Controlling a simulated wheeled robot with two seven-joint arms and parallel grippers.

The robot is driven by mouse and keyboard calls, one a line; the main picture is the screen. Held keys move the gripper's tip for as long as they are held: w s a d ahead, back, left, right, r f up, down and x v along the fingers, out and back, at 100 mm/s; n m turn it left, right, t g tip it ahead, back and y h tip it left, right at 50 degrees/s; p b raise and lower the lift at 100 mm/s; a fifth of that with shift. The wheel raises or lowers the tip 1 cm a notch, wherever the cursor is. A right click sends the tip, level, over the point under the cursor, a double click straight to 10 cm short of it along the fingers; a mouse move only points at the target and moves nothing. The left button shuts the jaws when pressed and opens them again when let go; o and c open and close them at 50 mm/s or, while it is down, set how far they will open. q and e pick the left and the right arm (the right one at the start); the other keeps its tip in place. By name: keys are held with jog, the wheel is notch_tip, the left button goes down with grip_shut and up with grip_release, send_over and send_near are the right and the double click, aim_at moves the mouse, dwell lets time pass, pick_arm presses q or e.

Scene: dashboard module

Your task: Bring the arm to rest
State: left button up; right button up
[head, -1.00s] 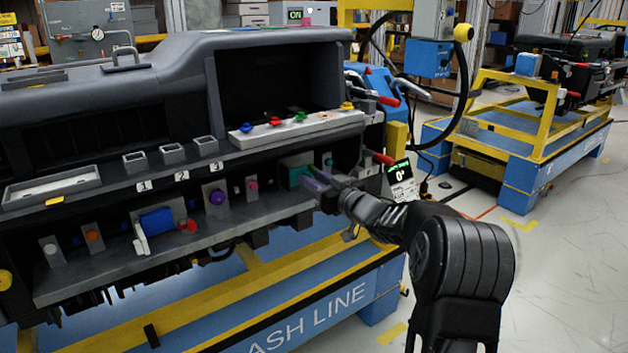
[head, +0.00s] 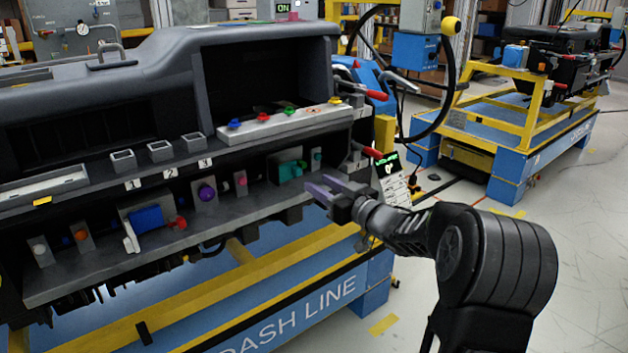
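My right arm (head: 445,245) reaches in from the lower right. Its gripper (head: 322,188) is in front of the right end of the dashboard module's lower shelf (head: 250,207). The two purple-tipped fingers are apart, with nothing seen between them. A teal part (head: 290,171) sits on a grey block just left of and behind the fingertips, and the gripper looks clear of it. My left gripper and arm are not in the head view.
The dashboard module (head: 170,75) stands on a blue and yellow cart (head: 330,290). Red-handled clamps (head: 372,153) and a small display (head: 388,165) are near the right arm. A second cart (head: 520,140) stands at the back right. The floor (head: 590,250) on the right is clear.

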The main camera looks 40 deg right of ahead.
dwell(0.6)
jog(key=a+f+m+g+h, duration=0.3)
jog(key=f+g, duration=0.1)
jog(key=f, duration=1.1)
jog(key=s+a+f+g+y, duration=0.2)
jog(key=s+a+f+g, duration=0.15)
jog(key=a+f, duration=1.1)
jog(key=s+a+f+g+y, duration=0.3)
jog(key=s+a+f+g, duration=0.2)
jog(key=s+a+f, duration=0.65)
jog(key=s+a+f+g+y, duration=0.1)
jog(key=s+a+f+g, duration=0.1)
jog(key=s+a+f, duration=0.35)
jog(key=s+a+f+g+y, duration=0.1)
jog(key=s+a+f+g, duration=0.15)
jog(key=s+a, duration=0.65)
notch_tip(320, 180, up, 20)
jog(key=a+n+p, duration=0.1)
jog(key=p, duration=1.8)
jog(key=shift+s+a+f+p, duration=0.15)
jog(key=shift+s+f+p, duration=0.05)
jog(key=shift+s+p, duration=0.2)
